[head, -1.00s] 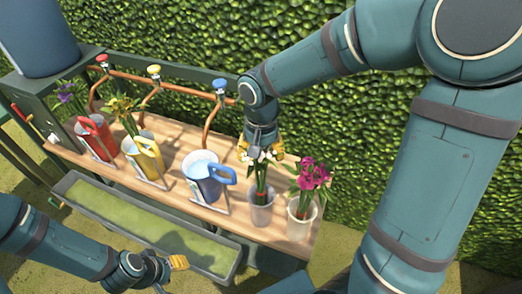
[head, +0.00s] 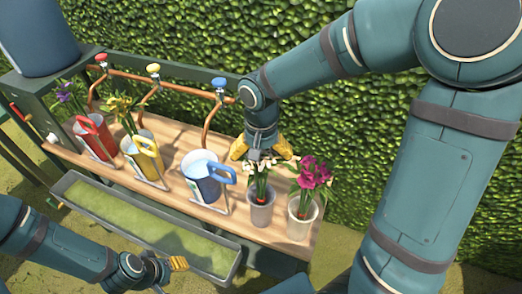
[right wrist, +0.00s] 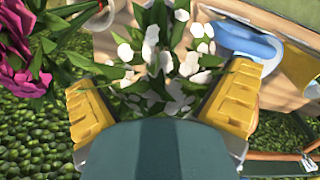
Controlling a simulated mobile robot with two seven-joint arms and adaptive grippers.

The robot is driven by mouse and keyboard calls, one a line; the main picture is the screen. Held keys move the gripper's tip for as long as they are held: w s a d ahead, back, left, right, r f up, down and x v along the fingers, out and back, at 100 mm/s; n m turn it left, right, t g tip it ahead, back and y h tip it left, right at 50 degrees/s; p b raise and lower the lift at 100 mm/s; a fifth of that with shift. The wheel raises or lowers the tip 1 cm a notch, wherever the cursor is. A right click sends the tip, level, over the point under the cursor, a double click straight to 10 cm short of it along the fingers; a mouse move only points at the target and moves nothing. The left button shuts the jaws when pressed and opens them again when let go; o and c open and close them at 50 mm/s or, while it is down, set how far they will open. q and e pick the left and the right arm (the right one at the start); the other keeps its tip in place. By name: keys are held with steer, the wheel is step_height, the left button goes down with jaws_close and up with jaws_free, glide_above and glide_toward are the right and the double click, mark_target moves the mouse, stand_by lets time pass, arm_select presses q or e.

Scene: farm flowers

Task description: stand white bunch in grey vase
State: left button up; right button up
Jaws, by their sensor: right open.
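The white bunch (head: 259,181) stands upright in the grey vase (head: 261,212), its stems inside and its white blooms above the rim. My right gripper (head: 262,157) is open just above the blooms, its yellow fingers spread either side. In the right wrist view the white blooms (right wrist: 165,62) lie between and beyond the open fingers. The vase is mostly hidden there. My left gripper (head: 166,267) is at the lower left, away from the vase; its jaws are too small to read.
A pale vase with a magenta bunch (head: 312,175) stands close on the right. The blue-handled can (head: 203,185) is to the left, with yellow (head: 143,165) and red (head: 97,142) ones beyond. Copper taps and a hedge are behind. A trough (head: 140,230) runs along the front.

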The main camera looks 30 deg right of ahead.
step_height(320, 180, up, 12)
stand_by(0.5)
stand_by(0.8)
